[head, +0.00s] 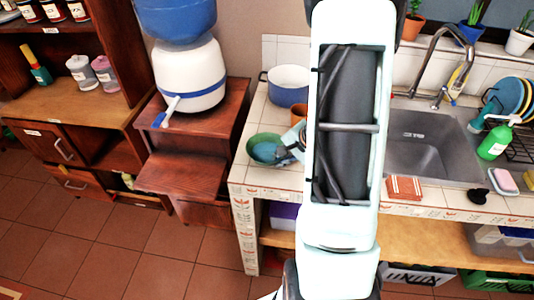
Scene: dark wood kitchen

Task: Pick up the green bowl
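The green bowl (256,140) sits at the left end of the tiled counter in the head view. A teal-blue patch shows inside it; I cannot tell whether this is its inner surface or something else. My gripper (290,152) is at the bowl's right side, by its rim, mostly hidden behind my arm. I cannot tell whether its fingers touch the bowl, or whether they are open or shut.
A blue-and-white pot (288,88) and an orange-brown cup (299,112) stand behind the bowl. A wooden stand (200,125) with a water dispenser (190,75) is to the left. The sink (425,150) and a green bottle (494,141) are to the right.

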